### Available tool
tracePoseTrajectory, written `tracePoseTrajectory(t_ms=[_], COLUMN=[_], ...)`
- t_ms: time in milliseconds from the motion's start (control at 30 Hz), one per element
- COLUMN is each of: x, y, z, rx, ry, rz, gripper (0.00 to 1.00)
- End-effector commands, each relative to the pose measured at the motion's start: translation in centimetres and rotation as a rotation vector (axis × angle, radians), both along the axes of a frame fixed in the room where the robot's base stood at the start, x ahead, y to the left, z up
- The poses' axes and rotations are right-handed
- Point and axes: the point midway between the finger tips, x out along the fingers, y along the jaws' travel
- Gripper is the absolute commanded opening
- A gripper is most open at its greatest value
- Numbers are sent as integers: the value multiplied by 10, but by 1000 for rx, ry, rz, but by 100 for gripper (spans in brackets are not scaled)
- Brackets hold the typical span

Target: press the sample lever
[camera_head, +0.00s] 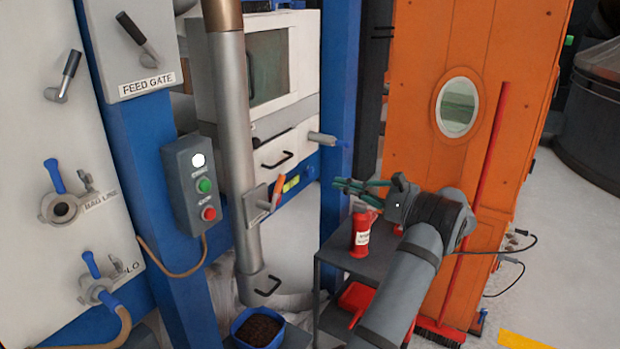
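The handle is tilted up to the right. My gripper (337,184), with dark teal fingers, points left and is to the right of the lever in the picture, apart from it. The fingertips look close together, but the angle hides any gap. Nothing is seen held in them.
A red bottle (361,236) stands on a grey cart (335,252) below my gripper. A blue bin (239,326) of dark grains is under the pipe. A button box (191,184) and blue post are left; an orange cabinet (425,70) is right.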

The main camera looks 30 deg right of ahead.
Motion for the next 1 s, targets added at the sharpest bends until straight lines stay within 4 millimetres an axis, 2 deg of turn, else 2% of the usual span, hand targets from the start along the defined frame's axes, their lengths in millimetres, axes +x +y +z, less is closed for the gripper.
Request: tracePoseTrajectory(t_ms=[167,567,800,1000], x=[17,85,75,72], y=[12,55,81,88], z=[3,5,17,18], rx=[1,1,1,1], ry=[1,2,3,2], rz=[4,4,1,0], gripper=[0,0,0,0])
